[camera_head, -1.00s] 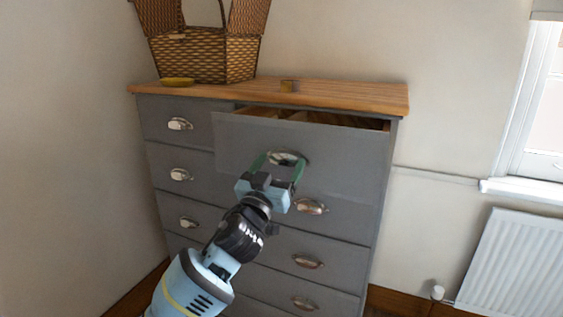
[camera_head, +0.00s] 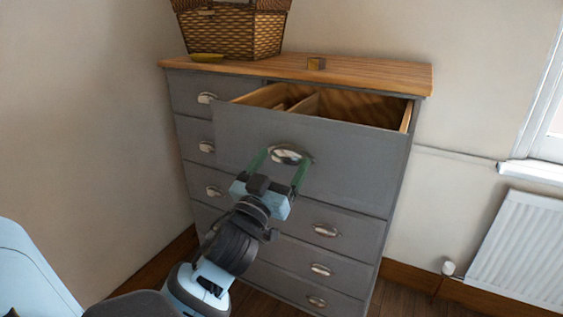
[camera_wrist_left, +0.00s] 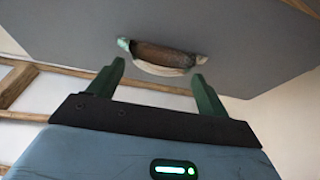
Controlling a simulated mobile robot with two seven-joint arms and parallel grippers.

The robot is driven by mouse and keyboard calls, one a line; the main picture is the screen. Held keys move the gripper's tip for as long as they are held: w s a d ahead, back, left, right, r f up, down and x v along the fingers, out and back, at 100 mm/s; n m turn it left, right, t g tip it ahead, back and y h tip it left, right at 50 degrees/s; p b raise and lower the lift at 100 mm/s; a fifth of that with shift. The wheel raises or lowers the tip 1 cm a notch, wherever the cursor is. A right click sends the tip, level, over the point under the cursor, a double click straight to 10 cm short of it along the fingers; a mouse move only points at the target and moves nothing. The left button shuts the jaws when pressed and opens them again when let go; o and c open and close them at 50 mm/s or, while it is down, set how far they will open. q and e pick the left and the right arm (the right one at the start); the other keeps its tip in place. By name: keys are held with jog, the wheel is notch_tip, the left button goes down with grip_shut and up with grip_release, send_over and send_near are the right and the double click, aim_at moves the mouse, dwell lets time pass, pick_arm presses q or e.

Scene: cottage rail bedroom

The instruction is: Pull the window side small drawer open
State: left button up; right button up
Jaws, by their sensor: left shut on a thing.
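The window side small drawer (camera_head: 345,157) is the top right drawer of a grey chest. It stands well out, and its wooden inside (camera_head: 350,107) shows from above. Its metal cup handle (camera_head: 290,155) is on the front. My left gripper (camera_head: 282,160) has its green fingers on either side of this handle and is shut on it. In the left wrist view the handle (camera_wrist_left: 165,56) lies between the fingertips (camera_wrist_left: 160,68), close to the grey drawer front (camera_wrist_left: 230,40). My right gripper is not in view.
Shut drawers lie left and below. A white radiator (camera_head: 520,240) stands at the right under the window (camera_head: 550,130).

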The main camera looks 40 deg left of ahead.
pick_arm(q)
jog(key=o, duration=1.1)
jog(key=shift+o, duration=0.2)
jog(key=b+v, duration=0.1)
jog(key=v, duration=0.6)
jog(key=shift+s+b, duration=0.35)
jog(key=shift+s, duration=0.05)
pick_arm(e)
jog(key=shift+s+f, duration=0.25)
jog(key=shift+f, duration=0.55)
pick_arm(q)
jog(key=shift+f, duration=0.1)
jog(key=shift+d, duration=0.1)
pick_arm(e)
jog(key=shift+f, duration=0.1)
